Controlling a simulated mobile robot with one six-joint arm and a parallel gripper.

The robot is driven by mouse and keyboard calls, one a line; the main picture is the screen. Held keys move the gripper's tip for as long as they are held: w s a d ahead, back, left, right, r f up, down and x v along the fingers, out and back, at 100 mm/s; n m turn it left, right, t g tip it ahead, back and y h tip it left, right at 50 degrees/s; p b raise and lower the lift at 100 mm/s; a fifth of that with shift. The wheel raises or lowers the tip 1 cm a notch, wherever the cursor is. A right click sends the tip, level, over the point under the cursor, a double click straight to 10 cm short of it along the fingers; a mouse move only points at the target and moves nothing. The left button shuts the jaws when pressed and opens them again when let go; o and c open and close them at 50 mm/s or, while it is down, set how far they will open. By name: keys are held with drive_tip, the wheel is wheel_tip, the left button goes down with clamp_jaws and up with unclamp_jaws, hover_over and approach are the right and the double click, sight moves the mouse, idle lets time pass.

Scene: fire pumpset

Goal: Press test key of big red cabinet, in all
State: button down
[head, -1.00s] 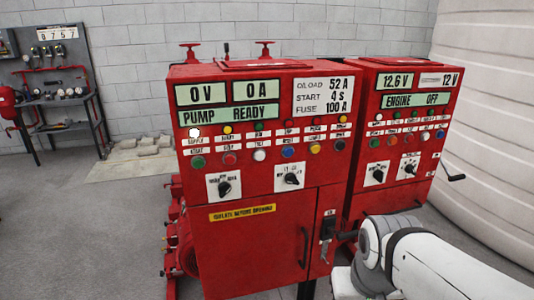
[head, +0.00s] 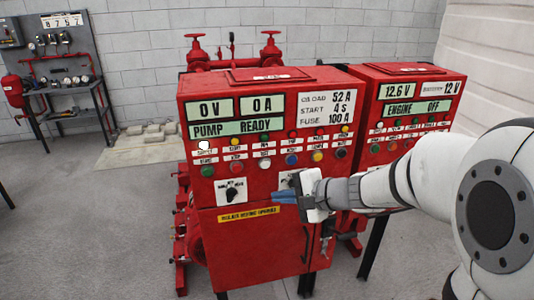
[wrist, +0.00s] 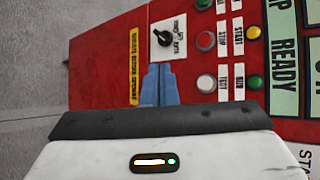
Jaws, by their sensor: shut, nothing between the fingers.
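The big red cabinet (head: 245,250) stands in the middle of the head view, its display reading PUMP READY. In the wrist view its face appears turned sideways. A white button (wrist: 207,84) there has a label that seems to read TEST; it also shows in the head view (head: 265,164), in the lower button row. A red button (wrist: 206,40) sits beside it. My gripper (head: 277,198) is shut and empty in front of the cabinet, below the button row, overlapping the right selector switch. Its blue fingertips also show in the wrist view (wrist: 160,70), clear of the white button in the picture.
A second red cabinet (head: 425,85) reading ENGINE OFF stands at the right, partly behind my arm. Red valve handwheels (head: 195,40) rise behind. A grey gauge board (head: 65,45) stands at the back left. The floor at left is mostly clear.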

sight(265, 165)
drive_tip(key=shift+w+d+r+m+t, duration=0.1)
drive_tip(key=shift+w+r+m+t, duration=0.2)
drive_tip(key=shift+w, duration=0.25)
drive_tip(key=shift+w+a+p, duration=0.4)
drive_tip(key=shift+w, duration=1)
drive_tip(key=shift+w+a+p, duration=0.45)
drive_tip(key=shift+w, duration=1)
drive_tip(key=shift+w+a+p, duration=0.4)
drive_tip(key=shift+w, duration=1)
drive_tip(key=shift+w+a+b, duration=0.15)
drive_tip(key=shift+w+b, duration=0.2)
drive_tip(key=shift+w, duration=0.05)
